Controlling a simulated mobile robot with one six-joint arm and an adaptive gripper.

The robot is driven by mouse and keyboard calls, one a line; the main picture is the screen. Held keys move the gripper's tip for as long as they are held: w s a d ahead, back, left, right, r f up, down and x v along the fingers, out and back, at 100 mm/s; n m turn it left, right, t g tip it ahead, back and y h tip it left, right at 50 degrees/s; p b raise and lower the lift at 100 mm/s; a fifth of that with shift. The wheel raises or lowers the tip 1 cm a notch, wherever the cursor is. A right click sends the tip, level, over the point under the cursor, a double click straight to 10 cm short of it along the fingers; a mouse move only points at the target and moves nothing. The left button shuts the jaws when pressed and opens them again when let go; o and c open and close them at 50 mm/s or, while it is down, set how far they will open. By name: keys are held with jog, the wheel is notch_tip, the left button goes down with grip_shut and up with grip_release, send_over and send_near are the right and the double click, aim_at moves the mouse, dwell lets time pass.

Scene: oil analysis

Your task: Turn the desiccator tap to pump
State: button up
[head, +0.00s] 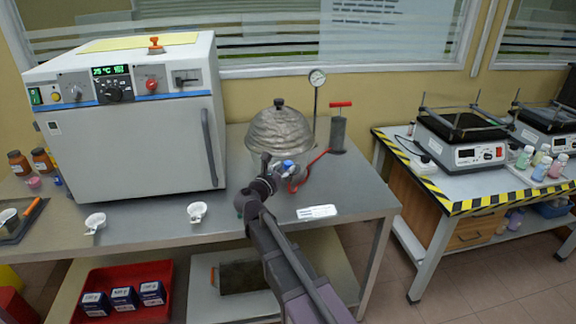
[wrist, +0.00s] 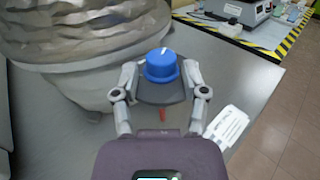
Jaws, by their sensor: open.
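The desiccator (head: 279,133) is a rounded grey vessel with a domed lid and dark knob, on the metal bench. In the wrist view its wall (wrist: 85,45) fills the upper left. The tap (wrist: 161,66) is a blue round knob with a white mark pointing up and slightly right in that view. In the head view the tap (head: 288,166) is a small blue spot at the desiccator's front. My gripper (wrist: 160,78) is open, with one finger on each side of the tap. I cannot tell whether the fingers touch it.
A red hose (head: 312,166) runs from the tap area to a hand pump (head: 338,130) with a red handle. A gauge (head: 317,78) stands behind. A white label (head: 316,211) lies at the bench front. An oven (head: 135,120) stands left; two white cups (head: 197,211) sit before it.

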jog(key=v, duration=0.9)
jog(key=shift+a, duration=0.1)
